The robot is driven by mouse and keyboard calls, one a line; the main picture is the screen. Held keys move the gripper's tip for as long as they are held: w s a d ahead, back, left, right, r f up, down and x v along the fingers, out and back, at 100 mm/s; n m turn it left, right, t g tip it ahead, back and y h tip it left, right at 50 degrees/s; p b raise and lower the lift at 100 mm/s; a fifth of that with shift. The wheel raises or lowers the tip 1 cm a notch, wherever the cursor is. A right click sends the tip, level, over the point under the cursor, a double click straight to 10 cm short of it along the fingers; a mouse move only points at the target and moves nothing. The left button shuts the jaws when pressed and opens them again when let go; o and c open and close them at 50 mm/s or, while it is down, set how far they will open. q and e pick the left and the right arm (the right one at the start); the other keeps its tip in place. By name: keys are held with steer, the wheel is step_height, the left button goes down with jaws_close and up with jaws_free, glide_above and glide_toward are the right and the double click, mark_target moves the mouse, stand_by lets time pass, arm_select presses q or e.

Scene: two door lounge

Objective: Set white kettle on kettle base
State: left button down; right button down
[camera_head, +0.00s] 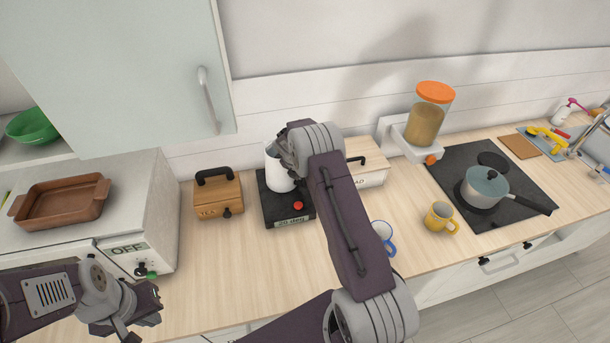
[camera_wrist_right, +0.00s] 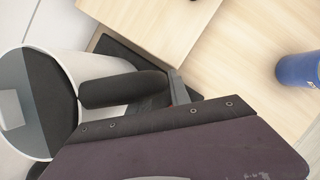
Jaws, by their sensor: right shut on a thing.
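The white kettle (camera_head: 275,172) is upright over the back of the black kettle base (camera_head: 270,211), which has a red button on its front. I cannot tell whether its bottom touches the base. In the right wrist view the kettle (camera_wrist_right: 66,72) shows its dark open top and its black handle (camera_wrist_right: 122,89). My right gripper (camera_wrist_right: 178,88) is shut on that handle; in the head view my arm hides it. My left gripper (camera_head: 146,316) is empty and looks open at the lower left, in front of the white oven, far from the kettle.
A wooden box (camera_head: 218,196) stands left of the base and a white bread box (camera_head: 366,170) right of it. A blue-white mug (camera_head: 386,238) and a yellow mug (camera_head: 440,218) stand further right. A pot (camera_head: 484,187) sits on the hob. The counter front is clear.

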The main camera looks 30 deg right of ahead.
steer(key=shift+w, duration=0.1)
steer(key=c, duration=1.2)
jaws_free()
steer(key=b+v, duration=0.2)
steer(key=v, duration=1)
steer(key=s+a+f+m+y, duration=0.1)
steer(key=s+a+m, duration=0.3)
steer(key=s+m, duration=0.45)
steer(key=s+a+m+g+y, duration=0.1)
steer(key=s+a+m+y, duration=0.1)
steer(key=s+a+m, duration=0.5)
steer(key=s+a+f+m+y, duration=0.1)
steer(key=s+a+m, duration=0.1)
steer(key=s+m, duration=0.8)
step_height(320, 180, down, 8)
steer(key=n+b, duration=0.1)
steer(key=b, duration=0.7)
steer(key=shift+s+f, duration=0.15)
steer(key=shift+s, duration=0.2)
